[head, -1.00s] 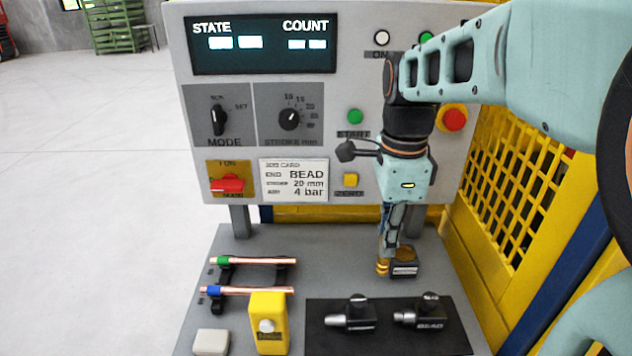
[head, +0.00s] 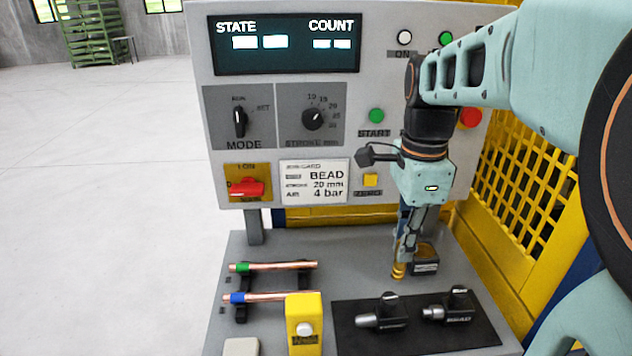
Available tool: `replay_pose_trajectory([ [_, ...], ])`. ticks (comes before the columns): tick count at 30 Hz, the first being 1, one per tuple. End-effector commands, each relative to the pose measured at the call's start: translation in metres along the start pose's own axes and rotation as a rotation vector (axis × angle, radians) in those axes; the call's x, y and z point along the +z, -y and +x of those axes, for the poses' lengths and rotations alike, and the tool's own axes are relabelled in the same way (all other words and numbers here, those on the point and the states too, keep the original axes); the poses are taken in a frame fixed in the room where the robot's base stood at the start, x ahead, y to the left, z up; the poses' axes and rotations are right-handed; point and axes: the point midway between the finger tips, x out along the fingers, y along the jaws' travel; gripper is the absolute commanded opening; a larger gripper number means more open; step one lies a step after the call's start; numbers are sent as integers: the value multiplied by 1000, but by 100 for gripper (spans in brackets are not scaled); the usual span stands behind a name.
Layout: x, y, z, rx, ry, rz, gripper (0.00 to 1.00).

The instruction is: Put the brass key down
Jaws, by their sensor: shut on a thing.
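My gripper (head: 402,258) points down over the grey bench at the right of the picture. It is shut on the brass key (head: 398,271), a small gold-coloured piece showing below the fingertips. The fingers hide its upper part. The key is just left of a small dark block (head: 426,268) with a white label and a brass-coloured top. I cannot tell whether the key touches the bench or the block.
Two copper tubes (head: 283,266) with green and blue ends lie on a dark rack. A yellow button box (head: 304,335) stands in front. Two black tools (head: 384,318) lie on a dark mat (head: 350,342). The control panel (head: 380,85) rises behind; a yellow mesh guard (head: 520,190) is at right.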

Motion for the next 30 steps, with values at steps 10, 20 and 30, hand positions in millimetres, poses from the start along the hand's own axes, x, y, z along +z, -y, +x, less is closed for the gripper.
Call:
replay_pose_trajectory([
  [10, 16, 53, 24, 4, 1, -2, 0],
  [20, 32, 107, 68, 5, 2, 0, 0],
  [30, 39, 129, 94, 0, 0, 0, 0],
])
